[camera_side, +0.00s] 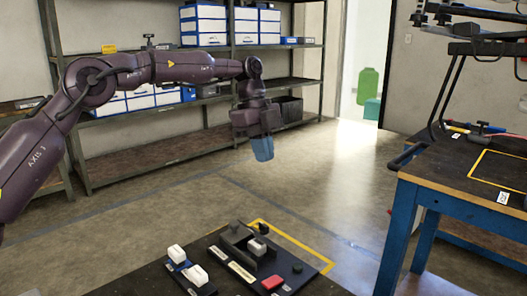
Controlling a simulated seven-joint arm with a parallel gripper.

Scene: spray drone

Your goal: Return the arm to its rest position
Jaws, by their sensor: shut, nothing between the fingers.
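My arm reaches in from the left, dark purple, with its forearm roughly level. My gripper (262,148) hangs from the wrist at the picture's middle, pointing down, with bluish fingers shut and nothing between them. It is in the air, above and well clear of the black board on the near table. It touches nothing that I can see.
A blue-legged table (455,200) with a drone (470,40) stands right. Shelves (150,150) with boxes stand behind. Open floor lies between.

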